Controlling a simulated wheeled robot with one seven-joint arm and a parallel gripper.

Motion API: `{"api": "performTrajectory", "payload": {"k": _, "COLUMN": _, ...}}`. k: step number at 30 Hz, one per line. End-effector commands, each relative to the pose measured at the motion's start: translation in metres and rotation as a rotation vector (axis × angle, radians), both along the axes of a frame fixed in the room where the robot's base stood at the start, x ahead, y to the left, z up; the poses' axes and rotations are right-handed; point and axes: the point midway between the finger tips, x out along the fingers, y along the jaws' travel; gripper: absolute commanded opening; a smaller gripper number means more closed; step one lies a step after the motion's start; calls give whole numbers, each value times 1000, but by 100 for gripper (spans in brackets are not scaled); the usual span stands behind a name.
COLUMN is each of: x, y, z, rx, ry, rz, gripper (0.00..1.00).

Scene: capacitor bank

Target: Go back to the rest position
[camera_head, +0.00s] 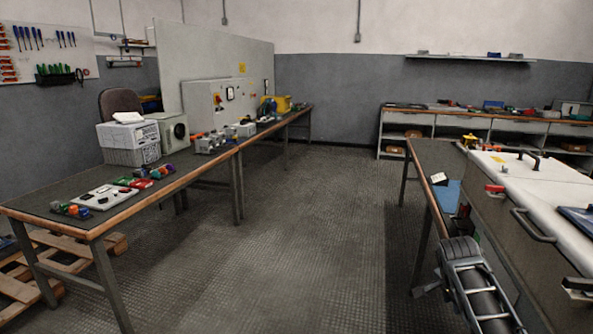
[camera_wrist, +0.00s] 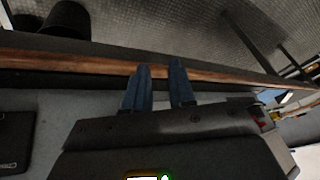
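My gripper (camera_wrist: 159,68) shows in the wrist view with two blue fingers. The fingertips stand a little apart, with a narrow gap and nothing between them. The fingers point toward the wooden edge (camera_wrist: 90,68) of a bench, with the floor beyond it. Whether they touch the bench cannot be told. In the head view, a grey jointed part, likely my arm (camera_head: 478,285), is at the lower right beside the right bench. My gripper cannot be made out clearly there.
A white panel with black handles (camera_head: 545,185) lies on the right bench. The long left bench (camera_head: 35,198) holds small coloured parts, a white crate (camera_head: 130,155) and boxes. Shelving (camera_head: 440,125) stands at the back right. The floor aisle (camera_head: 300,240) between the benches is clear.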

Motion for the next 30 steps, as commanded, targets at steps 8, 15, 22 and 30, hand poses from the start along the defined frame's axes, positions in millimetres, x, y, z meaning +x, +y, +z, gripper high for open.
{"api": "performTrajectory", "payload": {"k": 8, "x": -74, "y": 44, "z": -94, "rx": -33, "ry": -85, "rz": 236, "gripper": 24}}
{"api": "performTrajectory", "payload": {"k": 15, "x": -154, "y": 79, "z": -140, "rx": -80, "ry": -169, "rz": 419, "gripper": 24}}
{"api": "performTrajectory", "payload": {"k": 22, "x": -239, "y": 110, "z": -154, "rx": -141, "ry": -255, "rz": 579, "gripper": 24}}
{"api": "performTrajectory", "payload": {"k": 30, "x": -342, "y": 138, "z": -133, "rx": -234, "ry": -360, "rz": 741, "gripper": 24}}
